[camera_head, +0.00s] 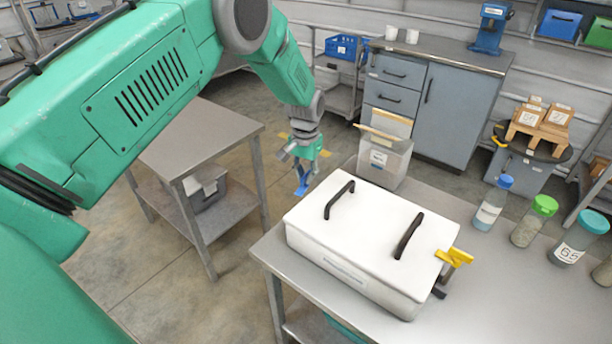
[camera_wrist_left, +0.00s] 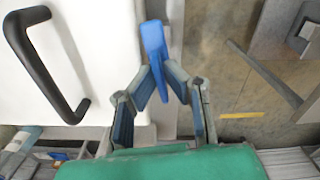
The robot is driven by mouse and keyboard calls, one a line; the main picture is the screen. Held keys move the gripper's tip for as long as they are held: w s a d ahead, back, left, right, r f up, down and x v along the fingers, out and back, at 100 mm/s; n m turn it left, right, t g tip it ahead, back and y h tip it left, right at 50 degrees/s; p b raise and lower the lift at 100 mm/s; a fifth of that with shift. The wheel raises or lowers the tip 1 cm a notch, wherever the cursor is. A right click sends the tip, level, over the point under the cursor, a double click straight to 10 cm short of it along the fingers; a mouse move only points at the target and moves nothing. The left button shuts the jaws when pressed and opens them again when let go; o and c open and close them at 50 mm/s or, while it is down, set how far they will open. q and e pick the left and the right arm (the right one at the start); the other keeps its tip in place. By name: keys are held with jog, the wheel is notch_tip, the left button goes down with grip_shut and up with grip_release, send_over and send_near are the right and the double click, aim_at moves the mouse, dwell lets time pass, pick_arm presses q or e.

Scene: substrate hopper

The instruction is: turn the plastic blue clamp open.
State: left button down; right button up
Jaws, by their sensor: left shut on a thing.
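The blue clamp (camera_head: 302,186) shows just off the left end of the white lidded box, below my left gripper (camera_head: 301,167). In the left wrist view the blue clamp (camera_wrist_left: 153,42) points up and away, beside the box's edge. The fingers of my left gripper (camera_wrist_left: 162,82) are closed on its near part, which they partly hide. I cannot tell how the clamp meets the box. The white box (camera_head: 355,277) has a flat lid with two black handles. My right gripper is not in view.
A yellow clamp (camera_head: 454,257) sits at the box's right end. The box stands on a grey table (camera_head: 500,300) with several capped jars, such as a blue-capped one (camera_head: 491,205), and a small bin (camera_head: 385,160). A lower side table (camera_head: 200,150) stands left, with open floor between.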

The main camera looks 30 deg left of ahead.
aim_at(306, 173)
pick_arm(q)
jog(key=shift+w+a+r+m, duration=0.1)
jog(key=shift+w+r+m, duration=0.15)
jog(key=shift+m, duration=0.75)
jog(key=c, duration=1.7)
grip_release()
jog(key=shift+w, duration=0.1)
jog(key=shift+f, duration=0.3)
jog(key=shift+r, duration=0.35)
notch_tip(306, 173, up, 11)
jog(key=shift+w+r, duration=0.1)
